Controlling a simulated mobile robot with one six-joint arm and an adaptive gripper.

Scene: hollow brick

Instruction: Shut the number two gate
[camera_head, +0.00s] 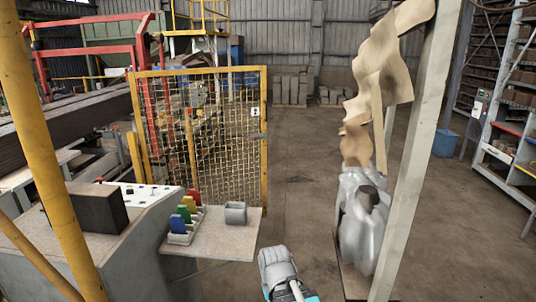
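A yellow-framed wire-mesh gate panel (266,170) stands upright left of centre, behind a small shelf. A small white sign with a dark mark (255,111) is on its right side; the mark is too small to read for certain. A small grey fitting (258,136), perhaps a latch or handle, sits below the sign. I cannot tell whether the panel is closed against a post. Part of my arm, grey and teal, shows at the bottom centre, in front of the gate and well apart from it. My gripper's fingers do not show.
A grey console (140,235) with a dark box stands left. Its shelf (222,240) holds coloured blocks (187,215) and a grey hollow piece (235,212). A pale post (418,150), torn brown sheet (380,75) and plastic-wrapped bundle (360,225) stand right. The floor between is clear.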

